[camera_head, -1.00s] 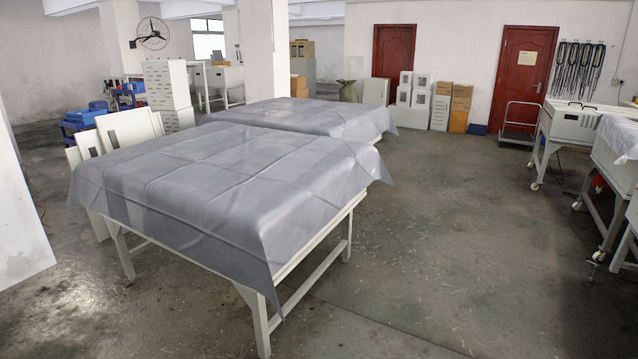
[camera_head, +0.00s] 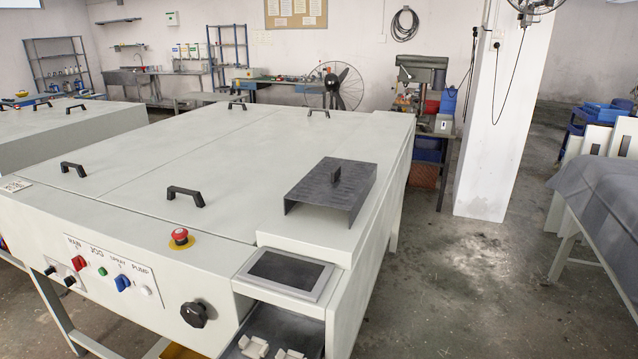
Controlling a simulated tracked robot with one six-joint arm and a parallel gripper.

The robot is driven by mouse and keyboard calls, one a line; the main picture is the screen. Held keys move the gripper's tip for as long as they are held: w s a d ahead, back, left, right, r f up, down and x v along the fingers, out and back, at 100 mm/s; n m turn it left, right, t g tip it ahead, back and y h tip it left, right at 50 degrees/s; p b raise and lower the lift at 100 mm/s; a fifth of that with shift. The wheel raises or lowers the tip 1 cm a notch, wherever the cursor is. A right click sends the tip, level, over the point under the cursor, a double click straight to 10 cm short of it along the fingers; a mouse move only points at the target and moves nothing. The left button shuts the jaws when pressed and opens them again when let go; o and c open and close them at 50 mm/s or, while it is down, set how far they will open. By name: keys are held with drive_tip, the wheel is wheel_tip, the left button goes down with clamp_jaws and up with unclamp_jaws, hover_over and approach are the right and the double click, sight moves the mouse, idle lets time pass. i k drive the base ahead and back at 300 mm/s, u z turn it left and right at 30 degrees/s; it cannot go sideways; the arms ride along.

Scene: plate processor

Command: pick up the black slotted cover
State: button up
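A black cover (camera_head: 345,193) lies on top of the pale plate processor (camera_head: 240,150), near its right edge. It is a dark, shallow, box-like plate with a small upright tab handle (camera_head: 335,174) on top. No slots can be made out from this angle. It sits behind the small dark screen panel at the machine's front right corner. My gripper is not in view.
A red emergency button (camera_head: 180,236), knobs and switches are on the machine's front. Black handles (camera_head: 186,196) stand on its lids. A white pillar (camera_head: 492,130) and a cloth-covered table (camera_head: 600,195) are right. Clear floor (camera_head: 450,270) lies between them.

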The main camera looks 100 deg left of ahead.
sight(340, 183)
drive_tip(key=u, duration=2.4)
drive_tip(key=i, duration=2.9)
drive_tip(key=u, duration=0.05)
